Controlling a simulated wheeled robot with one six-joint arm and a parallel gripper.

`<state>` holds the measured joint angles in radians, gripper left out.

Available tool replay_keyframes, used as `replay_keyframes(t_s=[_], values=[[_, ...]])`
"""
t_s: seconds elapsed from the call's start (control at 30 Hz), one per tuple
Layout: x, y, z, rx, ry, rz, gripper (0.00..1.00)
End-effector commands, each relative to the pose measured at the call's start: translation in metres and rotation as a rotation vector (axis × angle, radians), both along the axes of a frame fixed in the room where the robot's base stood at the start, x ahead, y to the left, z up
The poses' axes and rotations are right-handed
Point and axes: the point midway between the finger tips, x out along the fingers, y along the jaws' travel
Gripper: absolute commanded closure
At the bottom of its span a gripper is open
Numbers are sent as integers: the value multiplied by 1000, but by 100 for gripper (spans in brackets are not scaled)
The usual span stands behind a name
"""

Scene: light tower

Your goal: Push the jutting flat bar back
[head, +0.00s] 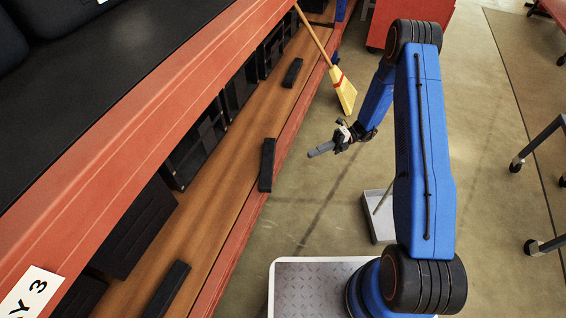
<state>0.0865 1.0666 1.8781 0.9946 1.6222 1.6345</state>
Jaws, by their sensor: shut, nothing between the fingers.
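The jutting flat bar (267,165) is black and lies on the wooden shelf deck (212,222). Its near end reaches out over the red front beam of the shelf. My gripper (318,151) is to the right of the bar, over the aisle. Its fingers are shut and empty and point left toward the shelf. A gap shows between the fingertips and the bar. Two similar black bars, one farther back (292,73) and one nearer (168,290), lie on the deck behind the beam.
Dark bins (196,145) stand deeper on the shelf, under a red upper beam (150,112). A yellow broom (343,90) leans at the shelf front beyond my gripper. A grey tray (379,222) is on the floor below my arm. Open floor lies between gripper and shelf.

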Motion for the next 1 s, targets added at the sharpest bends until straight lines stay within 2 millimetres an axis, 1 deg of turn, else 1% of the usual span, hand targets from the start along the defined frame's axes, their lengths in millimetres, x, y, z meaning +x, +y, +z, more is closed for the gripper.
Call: replay_keyframes(t_s=[0.03,0.1,0.2,0.33,0.43,0.57,0.93,0.97,1.0], values=[[0,1,-10,1,34,-11,100],[1,2,-20,2,71,-25,100],[2,2,-28,4,103,-36,100],[0,7,-31,4,119,-40,100],[-4,16,-31,4,119,-40,100],[-14,34,-31,3,118,-37,100],[-42,92,-31,3,116,-37,100],[-44,97,-30,3,116,-38,100],[-40,102,-31,3,114,-39,100]])
